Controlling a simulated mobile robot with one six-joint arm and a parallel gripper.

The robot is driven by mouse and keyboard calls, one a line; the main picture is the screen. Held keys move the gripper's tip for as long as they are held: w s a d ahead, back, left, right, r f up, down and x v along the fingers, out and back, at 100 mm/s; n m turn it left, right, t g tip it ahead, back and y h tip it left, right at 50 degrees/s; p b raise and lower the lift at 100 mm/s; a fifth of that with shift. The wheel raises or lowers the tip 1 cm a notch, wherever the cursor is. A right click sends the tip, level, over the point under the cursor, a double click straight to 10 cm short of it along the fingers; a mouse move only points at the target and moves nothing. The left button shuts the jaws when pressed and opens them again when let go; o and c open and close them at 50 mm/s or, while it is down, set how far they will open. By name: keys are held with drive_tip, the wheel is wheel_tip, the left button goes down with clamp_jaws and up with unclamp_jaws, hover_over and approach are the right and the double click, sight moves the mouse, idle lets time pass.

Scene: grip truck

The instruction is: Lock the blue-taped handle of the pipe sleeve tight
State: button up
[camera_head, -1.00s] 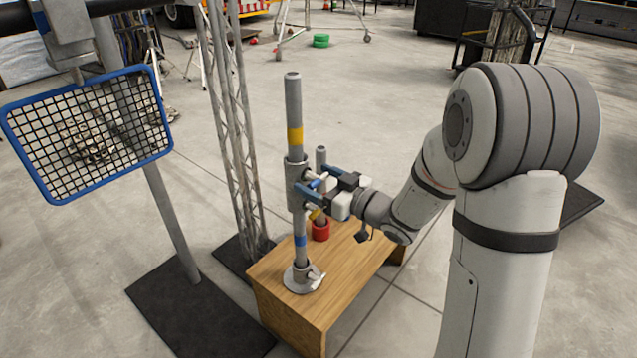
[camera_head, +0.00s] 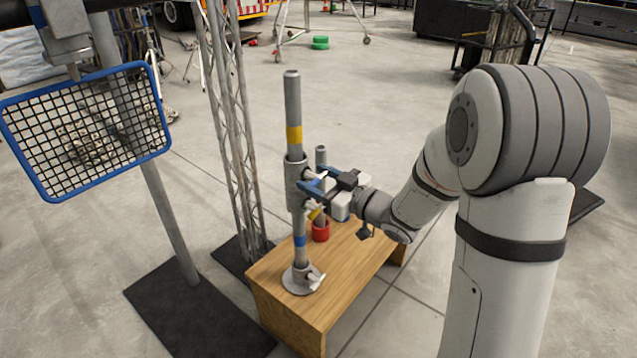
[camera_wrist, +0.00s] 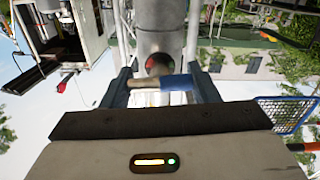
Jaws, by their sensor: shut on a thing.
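The grey pipe sleeve (camera_head: 295,182) sits around an upright pipe with a yellow band above it and a blue band below. It also shows in the wrist view (camera_wrist: 160,40). The handle with blue tape (camera_wrist: 177,82) lies crosswise in front of the sleeve, between my two dark fingers. My gripper (camera_head: 312,184) reaches the sleeve from the right and is shut on this handle; it also shows in the wrist view (camera_wrist: 160,88). In the head view the fingers hide most of the handle.
The pipe stands in a round base (camera_head: 302,280) on a wooden box (camera_head: 285,318). A shorter pipe in a red holder (camera_head: 320,232) stands close behind my gripper. A lattice mast (camera_head: 236,140) and a blue-framed mesh panel (camera_head: 90,130) are at the left.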

drive_tip(key=shift+n, duration=0.5)
drive_tip(key=o, duration=1)
drive_tip(key=p+v, duration=0.1)
drive_tip(key=v, duration=0.6)
drive_tip(key=shift+s+d+p, duration=0.25)
drive_tip(key=shift+d+p, duration=0.05)
drive_tip(key=shift+d, duration=0.05)
drive_tip(key=shift+r, duration=0.1)
